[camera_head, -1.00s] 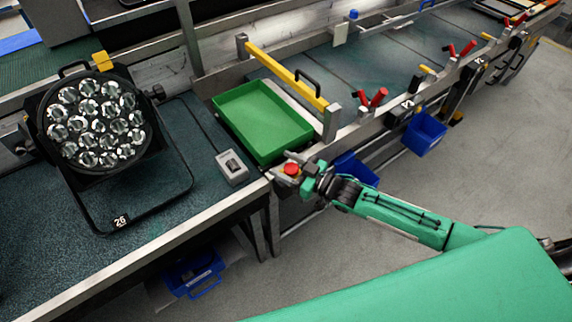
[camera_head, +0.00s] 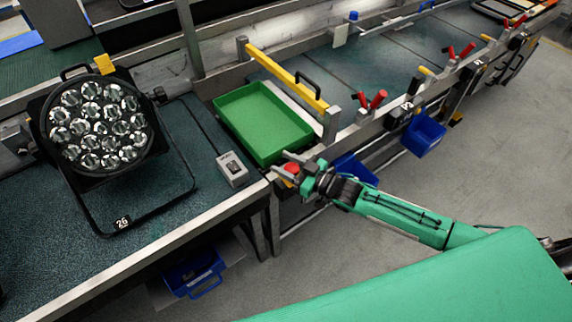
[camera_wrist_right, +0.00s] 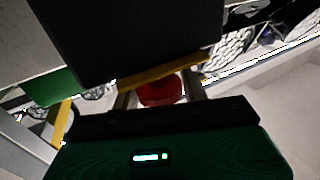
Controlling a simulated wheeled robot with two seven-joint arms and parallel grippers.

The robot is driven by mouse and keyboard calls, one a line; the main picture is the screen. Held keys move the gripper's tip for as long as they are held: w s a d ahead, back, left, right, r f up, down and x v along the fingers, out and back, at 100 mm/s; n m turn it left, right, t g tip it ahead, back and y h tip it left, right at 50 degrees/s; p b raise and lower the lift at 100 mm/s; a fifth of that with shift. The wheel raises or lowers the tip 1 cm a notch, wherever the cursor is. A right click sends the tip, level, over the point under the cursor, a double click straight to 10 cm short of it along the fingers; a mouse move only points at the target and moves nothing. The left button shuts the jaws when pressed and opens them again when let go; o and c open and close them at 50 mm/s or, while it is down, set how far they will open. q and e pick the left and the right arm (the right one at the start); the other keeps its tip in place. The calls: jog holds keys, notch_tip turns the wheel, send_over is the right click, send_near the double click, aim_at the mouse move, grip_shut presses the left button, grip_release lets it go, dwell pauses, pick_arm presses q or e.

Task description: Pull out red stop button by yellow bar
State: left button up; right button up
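In the right wrist view the red button (camera_wrist_right: 161,91) sits between the fingers of my right gripper (camera_wrist_right: 160,98). The fingers are about a button's width apart; whether they touch it is unclear. My left gripper is out of view.
The green tray (camera_head: 251,107) lies just behind the button. A small grey switch box (camera_head: 232,169) stands on the bench to the left, near a large multi-lens lamp (camera_head: 99,126). Blue bins (camera_head: 424,133) hang along the rail. The floor at right is clear.

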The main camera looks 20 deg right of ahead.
jog(key=shift+o, duration=1.2)
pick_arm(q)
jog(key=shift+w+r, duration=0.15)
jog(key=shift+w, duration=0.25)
pick_arm(e)
jog(key=shift+s+d+f, duration=0.1)
jog(key=shift+s+d, duration=0.05)
pick_arm(q)
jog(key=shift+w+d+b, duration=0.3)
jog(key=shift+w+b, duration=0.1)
jog(key=shift+b, duration=0.35)
pick_arm(e)
jog(key=v, duration=1.3)
jog(key=shift+s+d, duration=0.15)
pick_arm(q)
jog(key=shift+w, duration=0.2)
